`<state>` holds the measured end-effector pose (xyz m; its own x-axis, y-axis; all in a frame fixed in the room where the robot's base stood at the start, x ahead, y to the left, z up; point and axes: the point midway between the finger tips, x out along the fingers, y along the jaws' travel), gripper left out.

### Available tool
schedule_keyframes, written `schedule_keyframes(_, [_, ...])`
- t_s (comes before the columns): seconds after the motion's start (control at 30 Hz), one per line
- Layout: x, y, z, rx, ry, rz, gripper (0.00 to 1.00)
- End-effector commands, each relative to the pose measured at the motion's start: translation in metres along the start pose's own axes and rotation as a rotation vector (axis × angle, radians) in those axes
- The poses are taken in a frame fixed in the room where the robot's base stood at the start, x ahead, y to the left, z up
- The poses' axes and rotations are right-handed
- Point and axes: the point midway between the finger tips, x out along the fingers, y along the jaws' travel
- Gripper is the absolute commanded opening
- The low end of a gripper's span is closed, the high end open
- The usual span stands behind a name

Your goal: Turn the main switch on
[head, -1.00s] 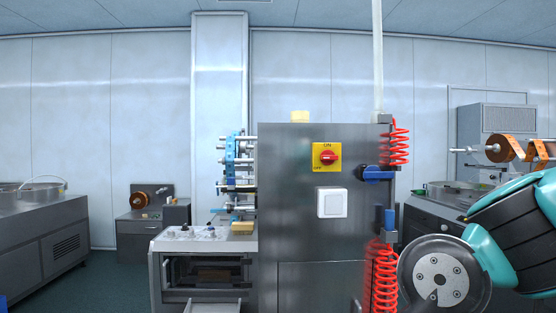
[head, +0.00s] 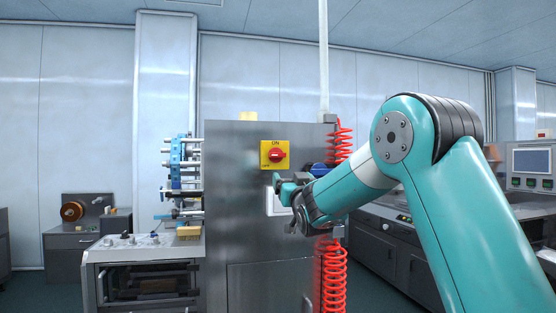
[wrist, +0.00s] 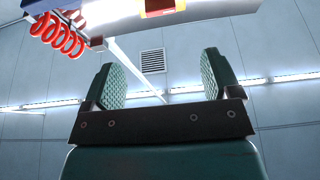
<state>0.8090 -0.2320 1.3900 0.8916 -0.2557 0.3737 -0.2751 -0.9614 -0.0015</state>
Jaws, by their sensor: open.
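The main switch (head: 277,155) is a red knob on a yellow plate on the front of the grey steel cabinet. The plate reads ON at its top; the knob's handle looks roughly horizontal. The yellow plate with red also shows at the top edge of the wrist view (wrist: 161,9), partly cut off. My gripper (head: 287,182) is just below the plate, in front of the white square cover, and apart from the knob. In the wrist view my gripper (wrist: 163,78) is open, with two green ribbed fingers wide apart and nothing between them.
The grey cabinet (head: 235,215) carries a white square cover (head: 271,205), partly hidden by my gripper. A blue fitting (head: 318,169) and red coiled hoses (head: 333,275) are at its right edge, close to my arm. Rollers (head: 180,165) stand left.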

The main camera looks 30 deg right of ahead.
Motion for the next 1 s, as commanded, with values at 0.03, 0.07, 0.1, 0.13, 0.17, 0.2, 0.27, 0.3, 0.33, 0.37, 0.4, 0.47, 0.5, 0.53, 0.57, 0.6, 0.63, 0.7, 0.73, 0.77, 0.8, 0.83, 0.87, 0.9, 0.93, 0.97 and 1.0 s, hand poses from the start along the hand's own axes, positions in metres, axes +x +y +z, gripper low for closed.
schedule_keyframes(0.03, [0.005,0.002,-0.003,-0.003,0.012,0.003,0.83])
schedule_keyframes(0.07, [0.009,0.002,-0.003,-0.004,0.013,0.003,0.83])
schedule_keyframes(0.1, [0.014,0.002,-0.005,-0.004,0.014,0.003,0.83])
schedule_keyframes(0.13, [0.019,0.002,-0.005,-0.004,0.013,0.003,0.83])
schedule_keyframes(0.17, [0.024,0.002,-0.005,-0.003,0.012,0.003,0.83])
schedule_keyframes(0.2, [0.032,0.002,-0.006,-0.003,0.012,0.003,0.83])
schedule_keyframes(0.27, [0.046,0.002,-0.008,-0.002,0.013,0.003,0.83])
schedule_keyframes(0.3, [0.055,0.002,-0.007,-0.003,0.011,0.003,0.83])
schedule_keyframes(0.33, [0.062,0.002,-0.008,-0.003,0.011,0.003,0.83])
schedule_keyframes(0.37, [0.069,0.002,-0.008,-0.003,0.012,0.003,0.83])
schedule_keyframes(0.4, [0.079,0.002,-0.008,-0.003,0.01,0.003,0.83])
schedule_keyframes(0.47, [0.092,0.001,-0.008,-0.002,0.011,0.002,0.83])
schedule_keyframes(0.5, [0.101,0.001,-0.008,-0.002,0.01,0.002,0.83])
schedule_keyframes(0.53, [0.108,0.001,-0.008,-0.002,0.011,0.002,0.83])
schedule_keyframes(0.57, [0.114,0.001,-0.008,-0.003,0.011,0.002,0.83])
schedule_keyframes(0.6, [0.122,0.001,-0.008,-0.003,0.01,0.002,0.83])
schedule_keyframes(0.63, [0.128,0.001,-0.008,-0.003,0.011,0.002,0.83])
schedule_keyframes(0.7, [0.14,0.001,-0.007,-0.002,0.009,0.001,0.83])
schedule_keyframes(0.73, [0.145,0.001,-0.007,-0.001,0.01,0.001,0.83])
schedule_keyframes(0.77, [0.149,0.001,-0.007,-0.001,0.01,0.001,0.83])
schedule_keyframes(0.8, [0.154,0.001,-0.007,-0.001,0.009,0.001,0.83])
schedule_keyframes(0.83, [0.158,0.001,-0.006,-0.001,0.01,0.001,0.83])
schedule_keyframes(0.87, [0.161,0.001,-0.006,-0.001,0.01,0.001,0.83])
schedule_keyframes(0.9, [0.164,0.001,-0.006,-0.001,0.01,0.001,0.83])
schedule_keyframes(0.93, [0.166,0.001,-0.005,-0.001,0.009,0.001,0.83])
schedule_keyframes(0.97, [0.168,0.001,-0.005,-0.002,0.009,0.001,0.83])
schedule_keyframes(1.0, [0.17,0.001,-0.005,-0.002,0.009,0.001,0.83])
